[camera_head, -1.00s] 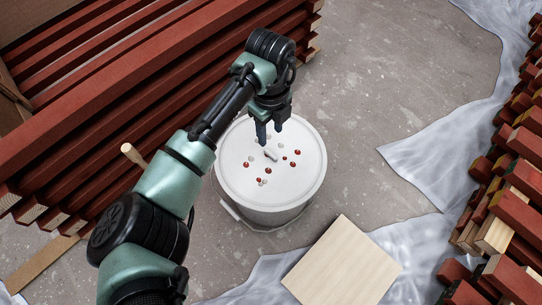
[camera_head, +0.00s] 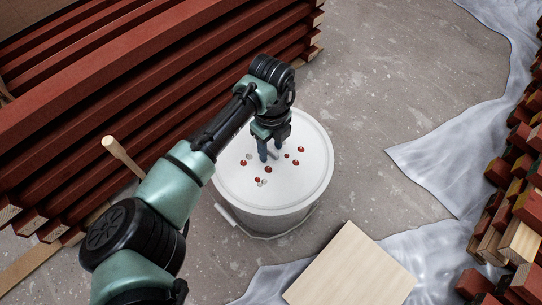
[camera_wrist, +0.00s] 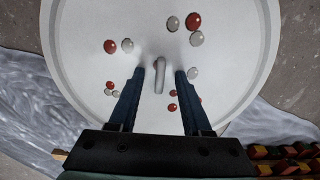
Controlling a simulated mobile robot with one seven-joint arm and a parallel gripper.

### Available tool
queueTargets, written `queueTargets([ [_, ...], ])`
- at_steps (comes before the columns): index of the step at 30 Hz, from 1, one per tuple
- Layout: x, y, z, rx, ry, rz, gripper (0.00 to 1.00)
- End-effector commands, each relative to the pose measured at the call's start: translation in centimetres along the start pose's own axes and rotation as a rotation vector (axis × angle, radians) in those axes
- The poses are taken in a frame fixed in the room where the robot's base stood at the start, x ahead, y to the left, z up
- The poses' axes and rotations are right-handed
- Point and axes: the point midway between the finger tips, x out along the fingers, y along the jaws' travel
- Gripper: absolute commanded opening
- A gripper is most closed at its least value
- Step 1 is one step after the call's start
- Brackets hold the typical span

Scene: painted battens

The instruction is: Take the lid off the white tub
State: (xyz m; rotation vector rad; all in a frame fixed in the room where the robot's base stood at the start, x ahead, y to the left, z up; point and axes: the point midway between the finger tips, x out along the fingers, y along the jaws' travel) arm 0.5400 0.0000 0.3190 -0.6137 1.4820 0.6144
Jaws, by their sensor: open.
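The white tub (camera_head: 268,218) stands upright on the floor with its round white lid (camera_head: 310,180) on top. Several red and pale round bits lie on the lid. A small pale grip (camera_wrist: 159,75) stands up at the lid's middle in the wrist view. My gripper (camera_head: 269,158) points down at the lid's middle and hides most of the grip in the head view. In the wrist view my gripper (camera_wrist: 158,72) is open, with one dark finger on each side of the grip and a gap on both sides. I cannot tell whether the fingertips touch the lid.
Stacked red battens (camera_head: 150,75) stand left of the tub, with a wooden stick (camera_head: 122,156) near them. A pale wooden board (camera_head: 350,268) lies in front of the tub on grey sheeting (camera_head: 440,250). More battens (camera_head: 515,225) are piled at right. Bare floor (camera_head: 385,90) lies behind.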

Motion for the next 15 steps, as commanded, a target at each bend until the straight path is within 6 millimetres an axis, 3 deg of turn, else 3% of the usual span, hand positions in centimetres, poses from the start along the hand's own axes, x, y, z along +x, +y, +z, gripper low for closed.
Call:
queueTargets([
  [5, -0.1, 0.0, 0.01, 0.0, 0.0, 0.0, 0.49],
  [13, -0.1, 0.01, -0.01, 0.0, 0.0, 0.0, 0.02],
  [15, -0.1, 0.01, -0.01, 0.0, 0.0, 0.0, 0.0],
])
